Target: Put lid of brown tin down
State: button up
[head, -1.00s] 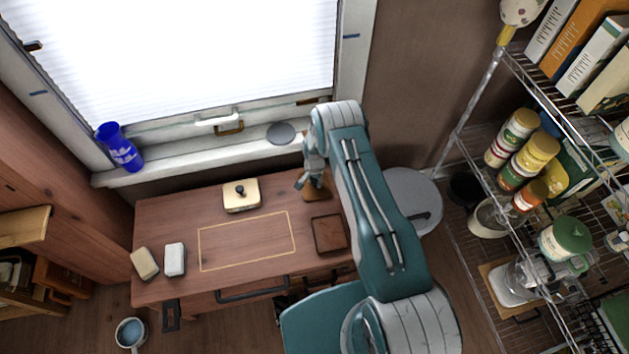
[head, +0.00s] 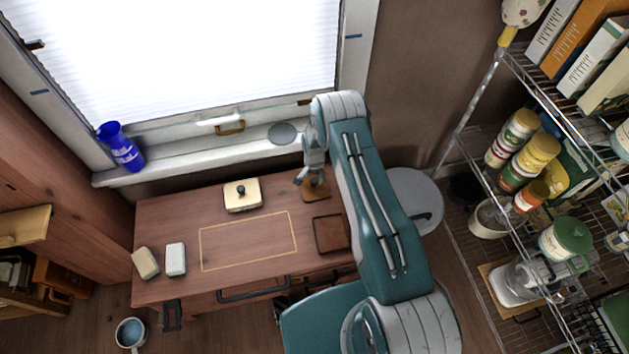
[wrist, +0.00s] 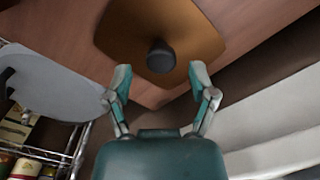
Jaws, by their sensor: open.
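The brown lid (head: 316,193) with its dark knob appears to lie flat on the table at the back right, close to the table's edge. In the wrist view the lid (wrist: 190,28) is ahead of my fingers, with its knob (wrist: 161,58) centred between them and clear of both. My gripper (wrist: 160,73) is open and empty. In the head view my gripper (head: 312,173) is just above the lid and hides part of it. The brown tin (head: 331,250) stands open in front of the lid, right of the outlined rectangle.
A cream tin (head: 242,203) with a knobbed lid stands at the back of the table (head: 190,210). Two pale blocks, one white (head: 176,260), are at the left. The outlined rectangle (head: 248,241) is empty. A wire rack (head: 470,110) stands at the right.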

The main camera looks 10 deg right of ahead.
notch_tip(320, 180, up, 9)
notch_tip(320, 180, up, 17)
jog(key=n+t, duration=0.1)
jog(key=n, duration=0.1)
send_over(315, 180)
jog(key=s+r+n+t, duration=0.1)
jog(key=s+r, duration=0.3)
jog(key=r, duration=0.4)
jog(key=s+r+n+t, duration=0.1)
jog(key=s+r, duration=0.3)
jog(key=r, duration=0.5)
jog(key=s+r+n+t, duration=0.1)
jog(key=s+r, duration=0.5)
jog(key=s, duration=0.6)
jog(key=s+r+n+t, duration=0.1)
jog(key=s+r+n, duration=0.3)
jog(key=s, duration=0.9)
jog(key=shift+a+r+t, duration=0.15)
jog(key=shift+r+t, duration=0.15)
jog(key=shift+r, duration=0.65)
jog(key=shift+s, duration=0.1)
